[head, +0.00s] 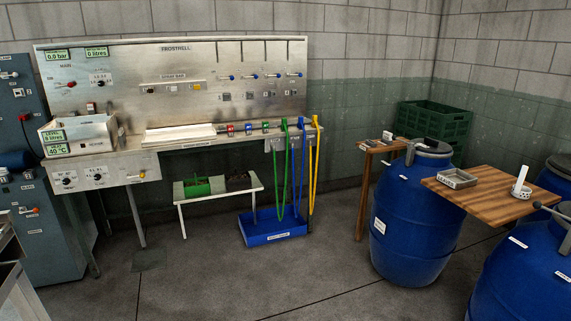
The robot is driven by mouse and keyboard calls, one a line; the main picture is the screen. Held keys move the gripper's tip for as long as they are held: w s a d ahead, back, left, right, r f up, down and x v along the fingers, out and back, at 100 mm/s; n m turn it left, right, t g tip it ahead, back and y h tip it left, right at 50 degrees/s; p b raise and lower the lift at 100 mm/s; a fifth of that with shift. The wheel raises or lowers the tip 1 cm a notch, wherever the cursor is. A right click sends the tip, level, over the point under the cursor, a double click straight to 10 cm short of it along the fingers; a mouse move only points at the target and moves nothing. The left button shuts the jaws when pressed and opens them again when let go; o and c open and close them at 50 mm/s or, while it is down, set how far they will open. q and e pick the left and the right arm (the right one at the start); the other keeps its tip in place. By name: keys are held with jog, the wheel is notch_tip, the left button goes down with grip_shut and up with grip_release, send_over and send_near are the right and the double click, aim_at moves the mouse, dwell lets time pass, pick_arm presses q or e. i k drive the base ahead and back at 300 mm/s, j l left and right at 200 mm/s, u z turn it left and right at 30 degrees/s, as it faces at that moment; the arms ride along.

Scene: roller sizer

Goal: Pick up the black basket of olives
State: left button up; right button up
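A small black basket (238,182) sits on the right half of a low white table (221,190), under the steel bench. It looks dark inside, and its contents are too small to tell. A green basket (197,187) stands beside it on the left half of the same table. Neither of my grippers shows in the head view.
A blue tray (272,237) lies on the floor right of the low table, below green, blue and yellow hanging hoses (300,165). A steel bench (100,171) overhangs behind. Blue barrels (412,225) and a wooden table (480,187) stand right. The middle floor is clear.

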aim_at(240, 180)
jog(key=i+l, duration=0.15)
jog(key=i, duration=3.55)
